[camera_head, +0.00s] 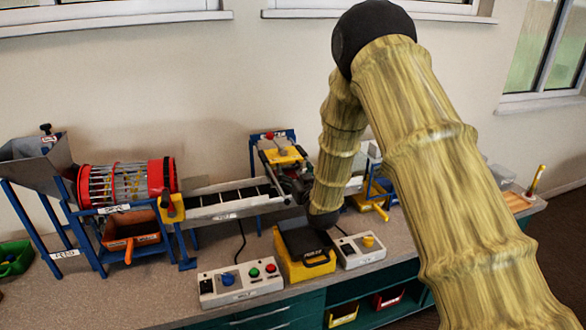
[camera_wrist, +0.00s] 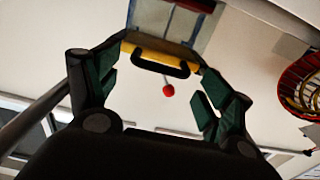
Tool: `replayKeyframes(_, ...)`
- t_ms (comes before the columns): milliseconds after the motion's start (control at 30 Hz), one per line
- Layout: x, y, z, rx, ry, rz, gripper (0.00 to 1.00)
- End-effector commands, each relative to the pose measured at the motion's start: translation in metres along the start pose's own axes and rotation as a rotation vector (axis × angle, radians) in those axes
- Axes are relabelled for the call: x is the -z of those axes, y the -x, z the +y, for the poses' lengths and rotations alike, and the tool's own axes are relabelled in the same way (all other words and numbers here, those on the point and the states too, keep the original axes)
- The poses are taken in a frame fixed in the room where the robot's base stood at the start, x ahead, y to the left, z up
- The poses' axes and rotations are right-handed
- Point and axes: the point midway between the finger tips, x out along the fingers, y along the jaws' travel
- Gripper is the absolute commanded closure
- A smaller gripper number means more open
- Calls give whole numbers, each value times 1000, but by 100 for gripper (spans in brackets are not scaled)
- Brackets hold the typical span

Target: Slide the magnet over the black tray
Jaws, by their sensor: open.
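The magnet appears to be the yellow block (camera_head: 286,158) on the blue-legged frame at the end of the conveyor. In the wrist view, a yellow bar with a black handle (camera_wrist: 153,67) lies ahead, near my fingertips. My gripper (camera_wrist: 165,60) is open, its fingers on either side of the handle; I cannot tell whether they touch it. In the head view my gripper (camera_head: 298,187) is small and partly hidden by my arm, just in front of the frame. A black-topped yellow box (camera_head: 308,243) stands at the bench front; I cannot tell whether it is the black tray.
The conveyor (camera_head: 228,207) runs from the red-ended drum (camera_head: 125,182) to the frame. A control box with coloured buttons (camera_head: 241,281) and one with a yellow knob (camera_head: 358,249) flank the yellow box. A yellow tray (camera_head: 370,206) stands partly behind my arm.

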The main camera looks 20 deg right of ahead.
Motion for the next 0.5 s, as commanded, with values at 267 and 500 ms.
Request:
replayKeyframes(267,0,-21,0,0,0,-1,19)
replayKeyframes(500,0,-23,0,0,0,-1,19)
